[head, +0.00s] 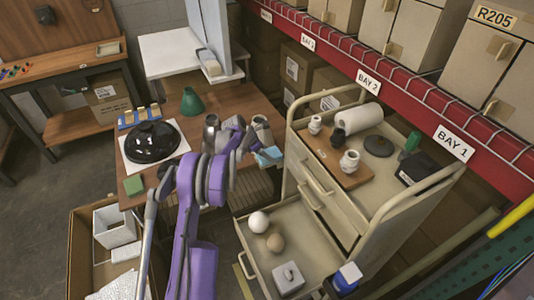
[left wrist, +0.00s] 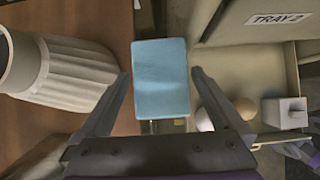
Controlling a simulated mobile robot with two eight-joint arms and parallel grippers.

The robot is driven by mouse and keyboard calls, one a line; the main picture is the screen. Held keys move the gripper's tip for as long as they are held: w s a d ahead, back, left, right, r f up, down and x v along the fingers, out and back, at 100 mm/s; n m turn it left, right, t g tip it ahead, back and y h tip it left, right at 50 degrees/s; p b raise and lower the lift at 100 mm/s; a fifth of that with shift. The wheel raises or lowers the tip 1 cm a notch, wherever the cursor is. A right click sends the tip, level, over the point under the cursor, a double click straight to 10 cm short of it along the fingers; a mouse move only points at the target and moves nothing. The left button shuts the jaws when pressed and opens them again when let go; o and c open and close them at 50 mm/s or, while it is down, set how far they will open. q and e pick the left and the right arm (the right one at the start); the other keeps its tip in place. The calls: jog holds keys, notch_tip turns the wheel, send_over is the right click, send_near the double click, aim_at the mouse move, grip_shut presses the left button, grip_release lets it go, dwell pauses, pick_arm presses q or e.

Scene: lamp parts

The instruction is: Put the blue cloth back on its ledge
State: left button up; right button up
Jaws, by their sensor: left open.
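The blue cloth (head: 269,157) lies at the right end of the wooden table, beside the drawer cart, in the head view. In the left wrist view the cloth (left wrist: 161,78) is a flat light-blue rectangle, centred between the fingers with a gap on both sides. My left gripper (left wrist: 160,76) is open over it and empty; its height above the cloth is hard to tell. In the head view my purple left arm partly hides this area. I cannot tell which surface is the cloth's ledge. My right gripper is not in view.
The cart's open drawer (head: 309,245) holds two balls and a grey block (head: 288,279). A black dome (head: 152,142) and green cone (head: 191,102) stand on the table (head: 238,98). The cart top (head: 385,205) holds small jars.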

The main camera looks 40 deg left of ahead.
pick_arm(q)
jog(key=shift+r, duration=0.3)
jog(key=v, duration=1.2)
jog(key=s+d+r+m+y, duration=0.1)
jog(key=s+d+r+m, duration=0.1)
jog(key=s+d+m, duration=0.4)
jog(key=s+d+r+m+g, duration=0.1)
jog(key=s+d+r+m, duration=0.15)
jog(key=d, duration=0.65)
jog(key=s+d+r+m+y, duration=0.1)
jog(key=s+d+r+m, duration=0.15)
jog(key=d+m, duration=0.4)
jog(key=s+d+f+m, duration=0.3)
jog(key=s+d+m, duration=0.2)
jog(key=s+m, duration=0.2)
jog(key=s+d+f+m+y, duration=0.1)
jog(key=s+d+m, duration=0.5)
jog(key=s, duration=0.6)
jog(key=shift+d+f+m+t, duration=0.2)
jog(key=shift+f+m+t, duration=0.1)
jog(key=shift+f+m, duration=0.7)
jog(key=shift+s+r, duration=0.1)
jog(key=shift+s, duration=0.05)
